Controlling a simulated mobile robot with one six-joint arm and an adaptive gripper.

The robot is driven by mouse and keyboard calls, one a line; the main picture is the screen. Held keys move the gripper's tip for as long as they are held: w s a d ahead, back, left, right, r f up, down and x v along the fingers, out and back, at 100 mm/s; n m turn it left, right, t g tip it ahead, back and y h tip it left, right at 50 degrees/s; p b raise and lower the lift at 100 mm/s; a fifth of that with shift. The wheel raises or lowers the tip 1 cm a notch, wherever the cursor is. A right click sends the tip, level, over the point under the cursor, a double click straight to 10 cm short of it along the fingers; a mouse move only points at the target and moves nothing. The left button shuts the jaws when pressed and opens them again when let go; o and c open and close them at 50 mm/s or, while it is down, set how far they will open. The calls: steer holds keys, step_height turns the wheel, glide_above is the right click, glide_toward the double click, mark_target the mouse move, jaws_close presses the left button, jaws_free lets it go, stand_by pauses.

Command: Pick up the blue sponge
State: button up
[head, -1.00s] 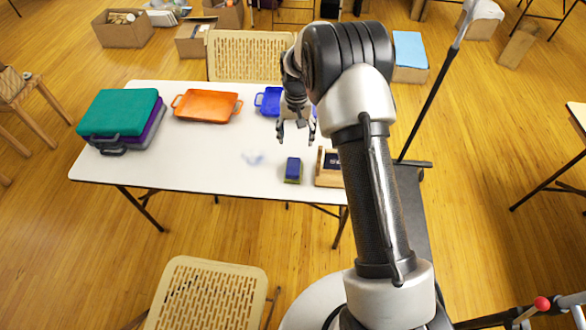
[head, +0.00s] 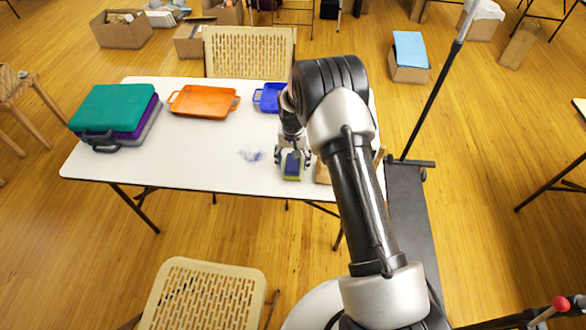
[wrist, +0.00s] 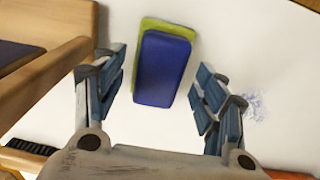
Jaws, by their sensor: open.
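The blue sponge (head: 292,166) lies near the front edge of the white table (head: 190,165), with a yellow-green layer on its underside. In the wrist view the sponge (wrist: 163,65) lies ahead of and between the two fingers, a little toward the left one. My gripper (head: 292,160) is open over the sponge, one finger on each side of it. In the wrist view my gripper (wrist: 158,90) shows clear gaps between its fingers and the sponge. I cannot tell how far above the table the fingertips are.
A wooden box (wrist: 55,75) stands close beside the left finger in the wrist view. A bluish smudge (head: 250,155) marks the table left of the sponge. An orange tray (head: 203,101), a blue tray (head: 268,98) and stacked cases (head: 115,108) lie farther back.

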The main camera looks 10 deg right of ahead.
mark_target(293, 162)
steer(key=shift+f, duration=0.65)
steer(key=shift+c, duration=0.2)
steer(key=c, duration=1.2)
steer(key=shift+c, duration=0.2)
steer(key=shift+r, duration=0.15)
step_height(293, 162, up, 20)
steer(key=p, duration=0.5)
steer(key=shift+p, duration=0.3)
